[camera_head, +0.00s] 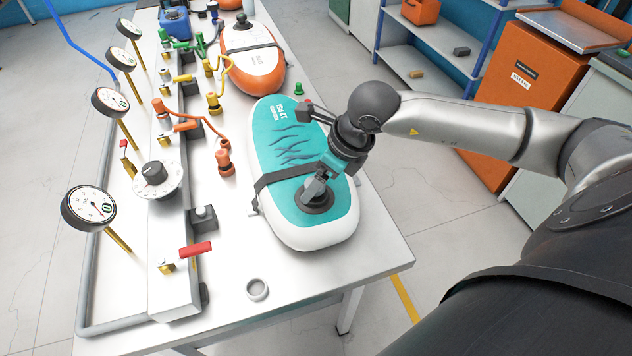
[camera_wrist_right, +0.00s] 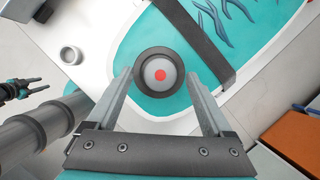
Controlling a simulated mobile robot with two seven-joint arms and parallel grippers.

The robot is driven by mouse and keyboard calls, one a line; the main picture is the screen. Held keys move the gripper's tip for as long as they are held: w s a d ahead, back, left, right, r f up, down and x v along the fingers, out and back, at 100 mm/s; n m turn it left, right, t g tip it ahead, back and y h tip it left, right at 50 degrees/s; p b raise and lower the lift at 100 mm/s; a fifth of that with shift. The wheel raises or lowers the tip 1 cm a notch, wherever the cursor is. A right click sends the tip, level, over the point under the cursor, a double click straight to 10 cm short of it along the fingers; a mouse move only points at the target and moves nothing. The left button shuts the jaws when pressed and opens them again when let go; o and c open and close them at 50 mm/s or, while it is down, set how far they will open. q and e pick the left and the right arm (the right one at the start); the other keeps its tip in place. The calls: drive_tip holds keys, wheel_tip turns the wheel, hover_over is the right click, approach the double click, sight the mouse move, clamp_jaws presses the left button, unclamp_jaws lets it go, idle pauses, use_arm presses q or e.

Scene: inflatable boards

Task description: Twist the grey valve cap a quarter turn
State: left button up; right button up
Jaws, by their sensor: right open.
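A teal and white inflatable board (camera_head: 283,150) lies on the table with a dark strap across it. Its round valve has a grey cap (camera_wrist_right: 158,73) with a red dot in the middle, set in a dark ring. In the head view the dark valve ring (camera_head: 318,205) shows at the board's near end, with the cap mostly hidden by my gripper. My right gripper (camera_wrist_right: 160,74) is open, its fingertips on either side of the valve; I cannot tell if they touch it. My left gripper (camera_wrist_right: 30,87) is small at the left of the right wrist view, its opening unclear.
A loose grey ring (camera_head: 257,289) lies near the table's front edge. A pipe rig with gauges (camera_head: 90,208), a dial (camera_head: 155,173) and a red-handled valve (camera_head: 196,249) fills the left side. An orange board (camera_head: 252,62) lies behind. An orange cabinet (camera_head: 520,100) stands at right.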

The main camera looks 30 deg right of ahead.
drive_tip(key=shift+x, duration=0.95)
drive_tip(key=c, duration=1)
drive_tip(key=o, duration=1)
drive_tip(key=shift+r, duration=0.1)
